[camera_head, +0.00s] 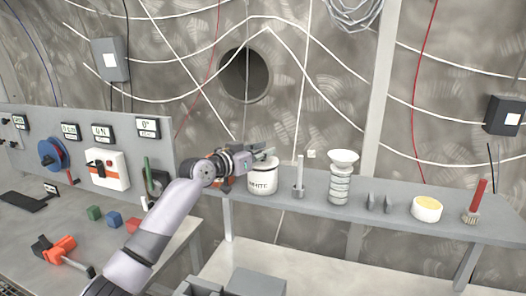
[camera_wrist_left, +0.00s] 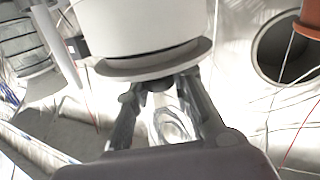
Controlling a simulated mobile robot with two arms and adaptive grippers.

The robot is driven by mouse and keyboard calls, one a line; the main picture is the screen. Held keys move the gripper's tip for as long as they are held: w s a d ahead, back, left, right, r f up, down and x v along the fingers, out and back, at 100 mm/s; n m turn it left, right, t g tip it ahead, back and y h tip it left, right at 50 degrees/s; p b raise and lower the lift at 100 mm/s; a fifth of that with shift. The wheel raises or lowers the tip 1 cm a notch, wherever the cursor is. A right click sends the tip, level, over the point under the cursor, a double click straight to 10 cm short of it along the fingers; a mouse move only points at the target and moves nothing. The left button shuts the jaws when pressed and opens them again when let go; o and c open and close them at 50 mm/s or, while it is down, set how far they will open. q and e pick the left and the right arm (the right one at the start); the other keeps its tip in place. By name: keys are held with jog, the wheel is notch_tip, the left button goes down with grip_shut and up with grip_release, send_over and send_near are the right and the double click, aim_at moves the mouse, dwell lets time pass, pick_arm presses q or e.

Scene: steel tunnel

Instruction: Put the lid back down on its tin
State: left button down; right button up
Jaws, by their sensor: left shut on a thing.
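The white tin (camera_head: 262,183), with dark lettering, stands upright on the grey shelf. In the left wrist view, which looks upside down, the tin (camera_wrist_left: 135,25) fills the top middle. Its grey lid (camera_wrist_left: 155,62) shows as a wider, slightly tilted disc at the tin's mouth. I cannot tell whether it is fully seated. My left gripper (camera_head: 256,161) is at the tin's top, coming from the left. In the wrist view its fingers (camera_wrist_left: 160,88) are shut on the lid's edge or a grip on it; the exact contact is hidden. My right gripper is not in view.
Along the shelf (camera_head: 395,214), right of the tin, stand a post (camera_head: 299,177), a white-topped stack (camera_head: 341,177), a yellow-topped round pot (camera_head: 427,208) and a red-handled brush (camera_head: 477,203). An instrument panel (camera_head: 90,155) stands left. Coloured blocks (camera_head: 114,220) lie on the lower bench.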

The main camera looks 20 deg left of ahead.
pick_arm(q)
jog(key=shift+f+b, duration=0.4)
jog(key=shift+f, duration=0.15)
jog(key=c, duration=1.3)
grip_release()
jog(key=shift+c, duration=0.2)
